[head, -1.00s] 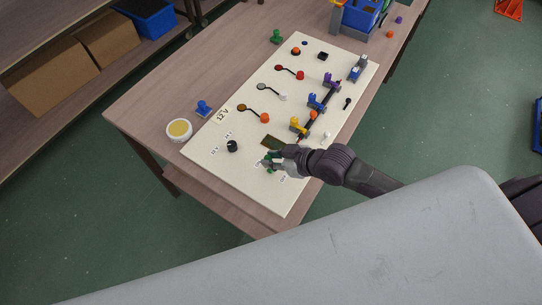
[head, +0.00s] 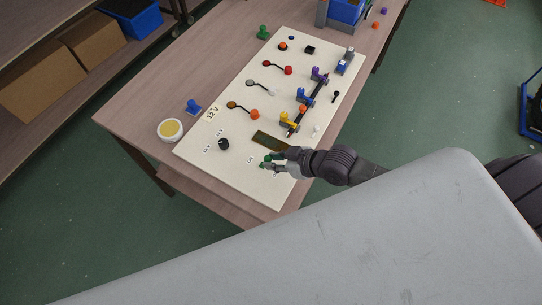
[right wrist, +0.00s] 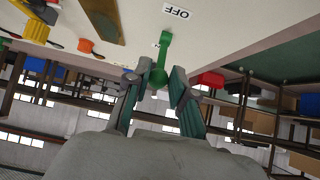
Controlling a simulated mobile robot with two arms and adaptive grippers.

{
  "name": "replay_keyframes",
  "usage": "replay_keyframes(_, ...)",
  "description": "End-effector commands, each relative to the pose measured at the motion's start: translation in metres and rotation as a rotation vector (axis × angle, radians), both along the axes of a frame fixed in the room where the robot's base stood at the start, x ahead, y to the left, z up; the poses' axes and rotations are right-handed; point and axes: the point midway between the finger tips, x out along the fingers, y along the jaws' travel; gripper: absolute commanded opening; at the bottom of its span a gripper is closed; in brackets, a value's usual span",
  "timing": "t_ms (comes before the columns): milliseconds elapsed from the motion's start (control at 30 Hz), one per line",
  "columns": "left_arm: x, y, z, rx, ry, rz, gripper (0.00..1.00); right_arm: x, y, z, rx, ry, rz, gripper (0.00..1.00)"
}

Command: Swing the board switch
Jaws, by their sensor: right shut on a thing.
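The board (head: 205,150) is a cream panel lying on the table. Its switch (head: 265,162) is a small green lever near the front end, between printed labels, partly covered by my gripper. In the right wrist view the green lever (right wrist: 164,50) has a rounded end, with an OFF label (right wrist: 177,11) above it and a second small label beside it. My right gripper (right wrist: 160,82) is shut on the lever's rounded end, one finger on each side. The gripper also shows in the head view (head: 273,160). My left gripper is not in view.
A black knob (head: 224,144), a dark rectangular window (head: 270,140) and several coloured parts and clips sit on the board. A round yellow-topped tub (head: 170,130) and a blue piece (head: 194,106) lie on the table (head: 135,115) to the left. Shelves with boxes stand beyond.

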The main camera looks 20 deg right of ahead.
Motion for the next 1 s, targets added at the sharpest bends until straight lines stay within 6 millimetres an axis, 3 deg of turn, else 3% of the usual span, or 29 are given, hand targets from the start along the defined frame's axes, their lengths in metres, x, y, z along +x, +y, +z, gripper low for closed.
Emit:
replay_keyframes(667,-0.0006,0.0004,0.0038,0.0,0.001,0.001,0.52,-0.0072,-0.0057,-0.0046,-0.002,0.003,0.0,0.04)
replay_keyframes(700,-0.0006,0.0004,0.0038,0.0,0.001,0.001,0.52,-0.0071,-0.0057,-0.0045,-0.002,0.003,0.0,0.29)
replay_keyframes(833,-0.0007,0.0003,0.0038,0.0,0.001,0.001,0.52,-0.0068,-0.0053,-0.004,-0.001,0.002,0.0,0.5)
replay_keyframes(1000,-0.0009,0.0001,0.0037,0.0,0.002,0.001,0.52,-0.0064,-0.005,-0.0034,0.0,0.0,0.0,0.53)
